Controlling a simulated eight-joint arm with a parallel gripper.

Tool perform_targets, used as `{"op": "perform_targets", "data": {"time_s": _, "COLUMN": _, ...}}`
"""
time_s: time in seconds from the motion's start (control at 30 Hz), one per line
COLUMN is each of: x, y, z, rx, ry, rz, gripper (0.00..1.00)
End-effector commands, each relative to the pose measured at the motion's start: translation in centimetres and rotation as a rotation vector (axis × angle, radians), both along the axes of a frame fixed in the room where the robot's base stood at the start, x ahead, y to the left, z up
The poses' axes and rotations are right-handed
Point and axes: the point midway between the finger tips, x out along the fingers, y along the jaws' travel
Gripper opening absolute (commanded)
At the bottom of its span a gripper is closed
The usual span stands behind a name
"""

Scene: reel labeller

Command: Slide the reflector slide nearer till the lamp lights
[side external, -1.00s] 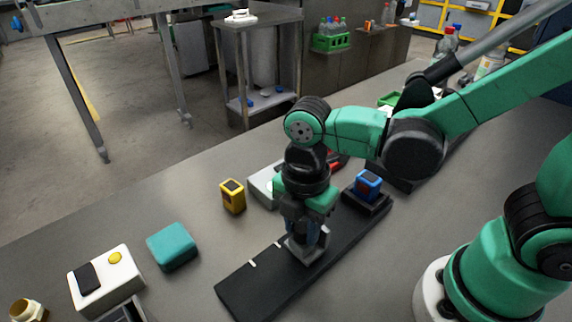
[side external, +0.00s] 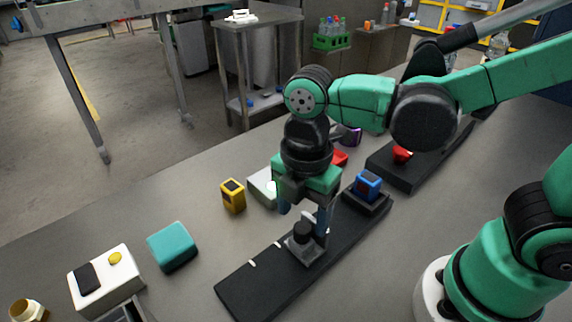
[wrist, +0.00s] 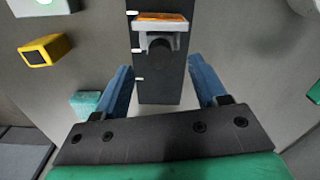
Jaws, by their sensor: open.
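The reflector slide (side external: 306,250) is a grey carriage with a black knob and an upright plate, on a black rail (side external: 250,290) with white marks. In the wrist view the slide (wrist: 160,48) has an orange strip (wrist: 160,16) along its plate. A blue sensor block (side external: 368,184) stands at the rail's far end.
A yellow box (side external: 233,196) and a teal block (side external: 172,246) stand left of the rail. A white box (side external: 106,280) with a black switch and yellow button is at the front left. Another black rail (side external: 410,172) with a red piece lies behind.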

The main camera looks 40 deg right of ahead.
Motion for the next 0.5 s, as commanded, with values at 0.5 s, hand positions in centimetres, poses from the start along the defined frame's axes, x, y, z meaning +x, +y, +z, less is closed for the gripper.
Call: {"op": "perform_targets", "data": {"time_s": 0.5, "x": 0.0, "y": 0.0, "z": 2.4, "rx": 0.0, "ry": 0.0, "rz": 0.0, "gripper": 0.65}}
